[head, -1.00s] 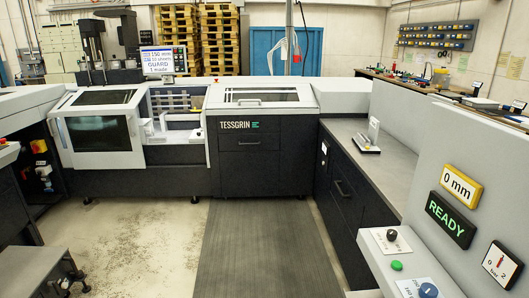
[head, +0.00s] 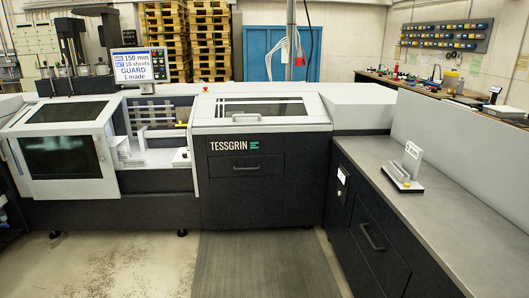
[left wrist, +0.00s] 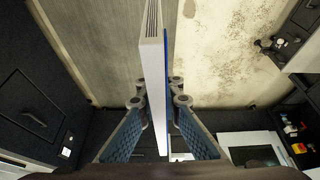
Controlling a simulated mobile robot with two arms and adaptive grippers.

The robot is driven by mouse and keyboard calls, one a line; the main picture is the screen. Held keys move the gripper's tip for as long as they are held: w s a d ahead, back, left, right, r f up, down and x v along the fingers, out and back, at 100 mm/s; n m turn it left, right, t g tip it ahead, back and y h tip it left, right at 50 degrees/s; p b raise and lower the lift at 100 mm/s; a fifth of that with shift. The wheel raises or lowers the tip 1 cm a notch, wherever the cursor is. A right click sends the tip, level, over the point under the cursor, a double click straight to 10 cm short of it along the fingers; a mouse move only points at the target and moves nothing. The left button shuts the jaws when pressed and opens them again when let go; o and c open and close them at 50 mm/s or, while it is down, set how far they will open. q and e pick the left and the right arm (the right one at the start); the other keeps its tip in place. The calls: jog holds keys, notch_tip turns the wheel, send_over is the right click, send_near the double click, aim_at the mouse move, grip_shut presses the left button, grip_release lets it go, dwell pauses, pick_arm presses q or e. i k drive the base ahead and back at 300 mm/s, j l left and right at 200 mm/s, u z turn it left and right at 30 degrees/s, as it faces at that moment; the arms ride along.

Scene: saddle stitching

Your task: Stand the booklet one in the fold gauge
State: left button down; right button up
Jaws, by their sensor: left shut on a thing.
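The booklet (left wrist: 152,65) shows edge-on in the left wrist view, a thin upright slab with a white face on one side and a blue one on the other. My left gripper (left wrist: 159,101) is shut on the booklet, one finger on each side. The fold gauge (head: 403,181) stands on the grey counter at the right of the head view. It has a low base and an upright pale plate, and I see no booklet in it. Neither gripper shows in the head view. The left wrist view does not show the gauge.
The grey counter (head: 440,215) is clear around the gauge, with a grey panel (head: 465,140) along its right side. The TESSGRIN machine (head: 265,165) stands ahead, its screen (head: 140,66) reading GUARD and 1 made. A dark mat (head: 262,262) covers the floor before it.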

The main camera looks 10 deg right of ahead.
aim_at(396, 164)
jog(key=i+z, duration=0.2)
jog(key=i, duration=0.35)
jog(key=i+z, duration=0.2)
jog(key=i, duration=0.3)
jog(key=i+j+z, duration=0.2)
jog(key=i, duration=0.35)
jog(key=i+l+z, duration=0.1)
jog(key=i+z, duration=0.15)
jog(key=z, duration=0.2)
jog(key=i+z, duration=0.25)
jog(key=z, duration=0.15)
jog(key=i+j+z, duration=0.1)
jog(key=i+z, duration=0.15)
jog(key=z, duration=0.2)
jog(key=i+j+z, duration=0.15)
jog(key=z, duration=0.25)
jog(key=i, duration=0.1)
